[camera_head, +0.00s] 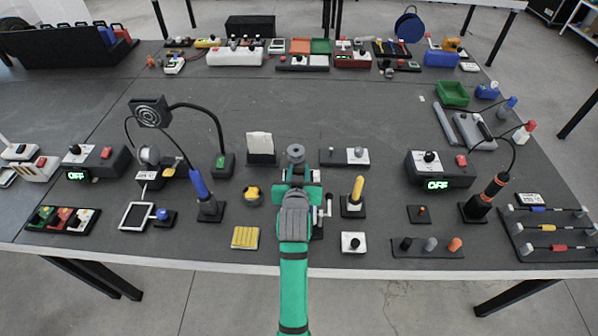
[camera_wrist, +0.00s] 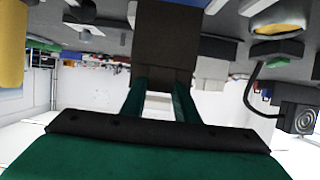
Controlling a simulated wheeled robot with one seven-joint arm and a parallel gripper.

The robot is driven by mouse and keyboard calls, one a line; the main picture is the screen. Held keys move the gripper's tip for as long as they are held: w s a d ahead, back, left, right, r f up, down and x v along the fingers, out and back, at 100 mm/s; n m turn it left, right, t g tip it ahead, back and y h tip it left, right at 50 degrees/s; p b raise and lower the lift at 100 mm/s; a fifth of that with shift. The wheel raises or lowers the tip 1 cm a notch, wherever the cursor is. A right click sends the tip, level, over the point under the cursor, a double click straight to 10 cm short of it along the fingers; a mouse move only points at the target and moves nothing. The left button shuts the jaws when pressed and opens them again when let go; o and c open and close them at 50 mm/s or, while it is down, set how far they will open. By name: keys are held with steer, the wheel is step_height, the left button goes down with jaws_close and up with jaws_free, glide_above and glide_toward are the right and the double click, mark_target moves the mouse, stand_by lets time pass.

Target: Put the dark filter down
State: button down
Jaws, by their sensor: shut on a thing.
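My gripper (camera_head: 298,172) is over the middle of the table, at the end of my green arm. In the wrist view my gripper (camera_wrist: 160,88) has its two green fingers shut on the dark filter (camera_wrist: 165,45), a flat, dark, square-edged panel. The panel extends beyond the fingertips, towards the table surface. In the head view my gripper and arm hide the filter. I cannot tell whether its far edge touches the table.
A white panel on a black base (camera_head: 260,147) stands just left of my gripper. A yellow-handled tool (camera_head: 356,192) stands upright close on the right. A fume fan (camera_head: 151,111) on a bent hose stands further left.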

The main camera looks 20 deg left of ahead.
steer(key=shift+f, duration=0.3)
steer(key=c, duration=1.4)
jaws_free()
steer(key=shift+r, duration=0.1)
